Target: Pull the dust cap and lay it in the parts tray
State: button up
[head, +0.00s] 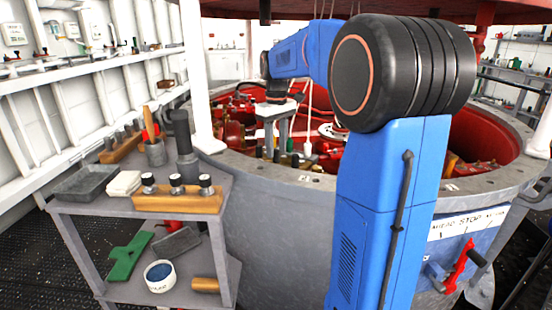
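My gripper (277,149) points down over the inside of the large round grey housing. Its two grey fingers stand apart, with no held thing visible between them. Several small dark, green and pale fittings stand in a row just below and beside the fingertips. I cannot tell which of these is the dust cap, or whether the fingers touch any. A shallow grey tray (88,182), likely the parts tray, lies on the top of the cart at the left. It looks empty. My blue arm hides much of the housing's middle and right.
The grey cart (130,212) also bears a folded white cloth (124,184), a wooden block with several black-topped pieces (178,198) and a tool cup (155,153). A white post (196,80) stands between cart and gripper. A red lever (460,267) is at right.

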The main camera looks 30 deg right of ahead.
jog(key=shift+c, duration=0.6)
grip_shut()
jog(key=shift+r, duration=0.35)
jog(key=shift+r, duration=0.75)
jog(key=shift+r, duration=0.35)
jog(key=shift+r, duration=0.35)
jog(key=shift+r, duration=0.25)
